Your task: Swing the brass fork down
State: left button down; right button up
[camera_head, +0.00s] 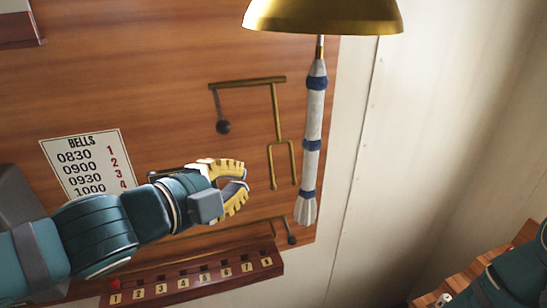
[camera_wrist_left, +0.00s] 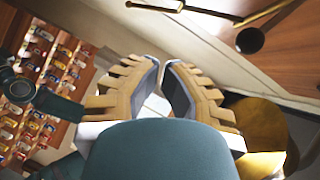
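The brass fork (camera_head: 278,143) hangs on the wooden panel in the head view, its two prongs pointing down. Its rod meets the right end of a brass bar (camera_head: 247,83). A dark ball (camera_head: 223,127) hangs from the bar's left end. My left gripper (camera_head: 247,180), with yellow ribbed fingers, is below and left of the fork, apart from it in the picture. In the left wrist view the fingers (camera_wrist_left: 163,65) have a narrow empty gap between their tips. Brass rods (camera_wrist_left: 215,14) and a dark ball (camera_wrist_left: 250,40) show there; I cannot tell which ball. My right gripper is out of view.
A brass bell (camera_head: 322,14) with a white, blue-banded rope (camera_head: 313,130) hangs right of the fork. A bells card (camera_head: 88,160), a numbered rail (camera_head: 190,281) with a red peg, and a lower dark knob (camera_head: 291,239) are near my left arm. Pale wall lies right.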

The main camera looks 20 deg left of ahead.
pick_arm(q)
jog(key=w+a+b+x, duration=0.1)
jog(key=a+x, duration=0.1)
jog(key=x, duration=1)
jog(key=shift+w+a+f, duration=0.2)
jog(key=shift+f, duration=0.25)
jog(key=w+b, duration=0.1)
jog(key=b, duration=0.3)
jog(key=w+a+f+m+t+b, duration=0.1)
jog(key=b, duration=0.3)
jog(key=w+a+f+m+t+b, duration=0.1)
jog(key=b, duration=0.3)
jog(key=shift+w+a, duration=0.15)
jog(key=shift+w, duration=0.05)
